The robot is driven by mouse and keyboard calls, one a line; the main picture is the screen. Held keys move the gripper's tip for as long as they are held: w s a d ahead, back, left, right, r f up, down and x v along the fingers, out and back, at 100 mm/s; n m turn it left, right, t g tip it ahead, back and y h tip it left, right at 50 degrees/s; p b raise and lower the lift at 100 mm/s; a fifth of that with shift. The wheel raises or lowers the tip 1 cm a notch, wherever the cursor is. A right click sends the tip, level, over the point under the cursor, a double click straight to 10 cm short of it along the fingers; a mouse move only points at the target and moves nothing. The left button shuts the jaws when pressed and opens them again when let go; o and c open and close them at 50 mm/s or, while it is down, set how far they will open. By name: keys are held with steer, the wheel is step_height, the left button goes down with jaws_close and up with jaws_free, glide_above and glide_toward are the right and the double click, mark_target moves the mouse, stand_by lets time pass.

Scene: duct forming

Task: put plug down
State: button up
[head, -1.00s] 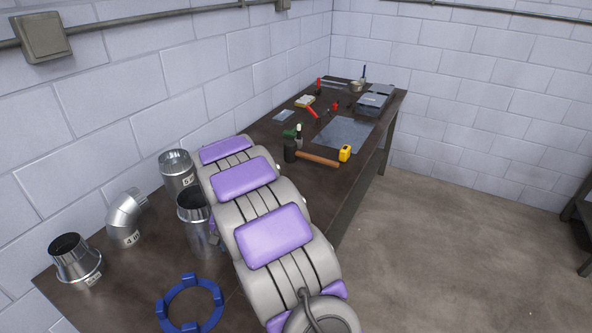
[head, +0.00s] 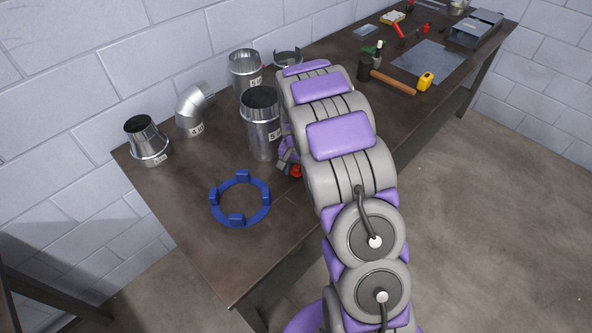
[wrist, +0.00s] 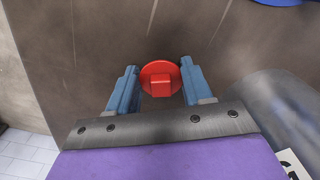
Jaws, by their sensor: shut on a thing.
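The red plug (wrist: 160,82) is a round disc with a square knob. In the wrist view it sits between the two blue-grey fingers of my gripper (wrist: 159,76), which is shut on it. In the head view a bit of the red plug (head: 296,171) shows beside my arm, just right of the front steel duct. My gripper (head: 288,162) is mostly hidden by my arm there. The plug is over or at the brown tabletop (wrist: 215,35); I cannot tell whether it touches it.
A labelled steel duct (head: 262,130) stands close left of my gripper, with another duct (head: 246,75), an elbow (head: 192,112) and a reducer (head: 147,142) behind and left. A blue ring (head: 240,220) lies in front. A hammer (head: 393,83) and tape measure (head: 426,82) lie to the right. The near table corner is bare.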

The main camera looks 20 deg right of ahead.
mark_target(291, 173)
steer(key=shift+a, duration=0.35)
steer(key=o, duration=0.6)
steer(key=shift+a, duration=0.35)
steer(key=shift+o, duration=1.4)
steer(key=shift+a, duration=0.35)
steer(key=shift+o, duration=0.6)
steer(key=shift+d, duration=0.8)
steer(key=shift+r, duration=0.4)
steer(key=r+p, duration=0.1)
steer(key=r, duration=0.2)
steer(key=a+r+p, duration=0.1)
steer(key=r, duration=0.2)
steer(key=shift+a, duration=0.15)
steer(key=s+a+r+n+p, duration=0.1)
steer(key=s+a+r+n, duration=0.15)
steer(key=s+r, duration=0.8)
steer(key=s+a+r+n, duration=0.1)
steer(key=s+a+r, duration=0.1)
steer(key=s, duration=0.7)
steer(key=s+a+r+n+g, duration=0.1)
steer(key=s+a+r+n, duration=0.1)
steer(key=s, duration=0.8)
steer(key=s+a+r+n, duration=0.2)
steer(key=s+a+r, duration=0.1)
steer(key=s, duration=0.6)
steer(key=shift+s+a+g, duration=0.25)
steer(key=shift+a+g, duration=0.15)
steer(key=shift+a, duration=0.05)
